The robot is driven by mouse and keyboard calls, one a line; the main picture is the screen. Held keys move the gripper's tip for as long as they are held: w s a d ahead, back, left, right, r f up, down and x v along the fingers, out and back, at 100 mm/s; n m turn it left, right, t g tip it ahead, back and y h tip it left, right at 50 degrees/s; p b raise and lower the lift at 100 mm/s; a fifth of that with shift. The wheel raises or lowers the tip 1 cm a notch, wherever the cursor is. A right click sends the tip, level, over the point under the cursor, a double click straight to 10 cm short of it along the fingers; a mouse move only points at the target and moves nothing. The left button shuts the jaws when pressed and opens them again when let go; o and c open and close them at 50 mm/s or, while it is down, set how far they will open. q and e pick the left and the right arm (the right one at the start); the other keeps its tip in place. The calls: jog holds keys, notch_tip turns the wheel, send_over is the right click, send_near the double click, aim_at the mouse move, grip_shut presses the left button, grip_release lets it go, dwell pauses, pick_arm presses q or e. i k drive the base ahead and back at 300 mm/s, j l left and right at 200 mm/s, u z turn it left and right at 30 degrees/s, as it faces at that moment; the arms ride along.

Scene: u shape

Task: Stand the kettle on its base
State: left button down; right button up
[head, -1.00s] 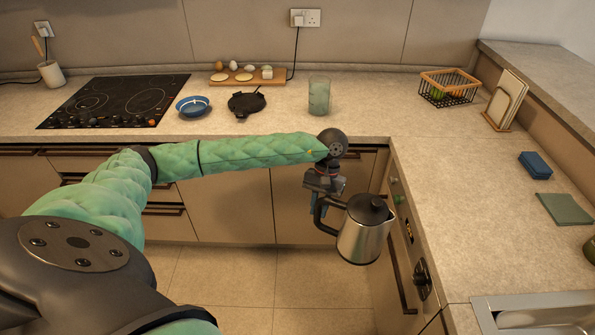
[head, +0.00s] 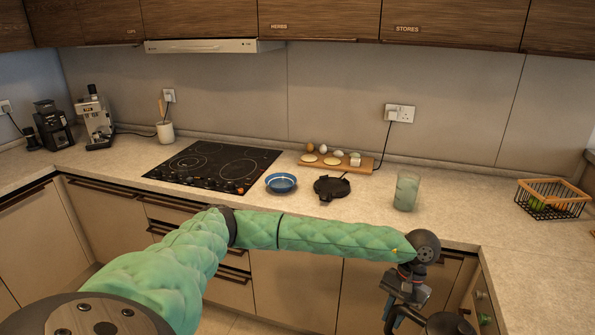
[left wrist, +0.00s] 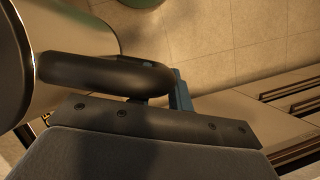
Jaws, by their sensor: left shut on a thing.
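The kettle's black lid and handle (head: 450,324) show at the bottom edge of the head view; the rest of it is cut off there. In the left wrist view the steel kettle body (left wrist: 75,40) and black handle (left wrist: 105,76) fill the upper left. My left gripper (head: 395,308) is shut on the handle, in front of the counter. The black kettle base (head: 332,187) lies flat and empty on the back counter, right of a blue bowl, its cord running to a wall socket. My right gripper is not in view.
A glass tumbler (head: 406,191) stands right of the base. The blue bowl (head: 281,183) is at its left, and a wooden board (head: 337,163) with eggs is behind it. A black hob (head: 214,166) lies further left. A wire basket (head: 552,199) stands at the right.

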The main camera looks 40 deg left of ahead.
aim_at(325, 183)
jog(key=i+j+u, duration=0.1)
jog(key=i+u, duration=0.15)
jog(key=u, duration=0.15)
jog(key=i+u, duration=0.2)
jog(key=u, duration=0.25)
